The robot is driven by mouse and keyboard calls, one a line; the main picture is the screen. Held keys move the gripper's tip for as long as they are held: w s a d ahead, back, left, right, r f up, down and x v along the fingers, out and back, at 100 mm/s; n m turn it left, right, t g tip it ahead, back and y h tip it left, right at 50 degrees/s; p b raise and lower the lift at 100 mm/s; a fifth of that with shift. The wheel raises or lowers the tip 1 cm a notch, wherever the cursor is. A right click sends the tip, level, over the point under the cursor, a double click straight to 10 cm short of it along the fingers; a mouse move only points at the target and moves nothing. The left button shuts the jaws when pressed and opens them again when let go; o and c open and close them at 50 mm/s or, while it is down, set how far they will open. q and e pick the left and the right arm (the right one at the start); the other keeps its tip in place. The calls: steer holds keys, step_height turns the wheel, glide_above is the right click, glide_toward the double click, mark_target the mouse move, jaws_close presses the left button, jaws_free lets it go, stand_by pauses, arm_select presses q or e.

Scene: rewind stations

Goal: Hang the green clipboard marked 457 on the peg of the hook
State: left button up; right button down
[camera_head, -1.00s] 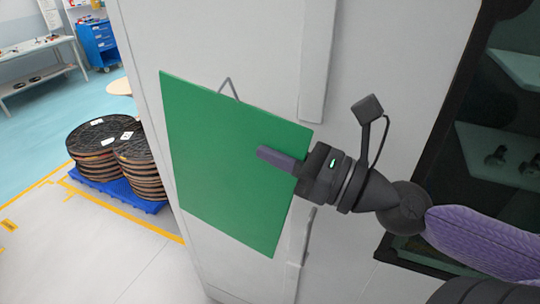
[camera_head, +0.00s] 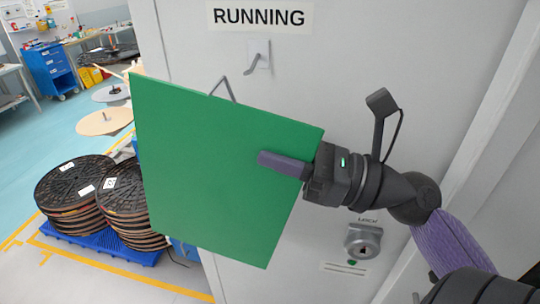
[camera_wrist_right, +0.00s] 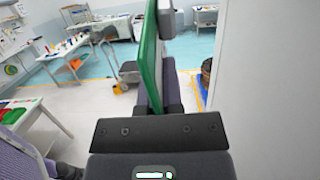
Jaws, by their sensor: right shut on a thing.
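The green clipboard (camera_head: 205,175) is in the middle of the head view, slightly tilted, with a bent wire hanger (camera_head: 224,88) at its top edge. No number shows on the side facing me. My right gripper (camera_head: 284,165) is shut on its right edge. In the right wrist view the clipboard (camera_wrist_right: 149,60) shows edge-on between the fingers. The hook (camera_head: 257,59) is on the white cabinet face under a "RUNNING" label (camera_head: 260,15), its peg sticking out. In the picture the wire hanger is below and left of the peg, apart from it. My left gripper is not in view.
The white cabinet (camera_head: 350,60) stands behind the clipboard, with a lock (camera_head: 363,240) at lower right. Stacked dark reels (camera_head: 75,190) sit on a blue pallet (camera_head: 110,243) at left.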

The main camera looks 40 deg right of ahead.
steer(key=w+d+b, duration=0.2)
steer(key=shift+w+d+f, duration=0.1)
steer(key=shift+d+f, duration=0.25)
arm_select(q)
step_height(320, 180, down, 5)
steer(key=b, duration=0.2)
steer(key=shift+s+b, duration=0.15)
steer(key=shift+b, duration=0.2)
arm_select(e)
steer(key=w+d, duration=0.1)
steer(key=d, duration=0.1)
steer(key=w+d, duration=0.2)
steer(key=shift+w+d+f, duration=0.15)
steer(key=shift+w, duration=0.15)
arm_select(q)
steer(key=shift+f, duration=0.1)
arm_select(e)
steer(key=c, duration=0.7)
jaws_free()
steer(key=shift+f, duration=0.1)
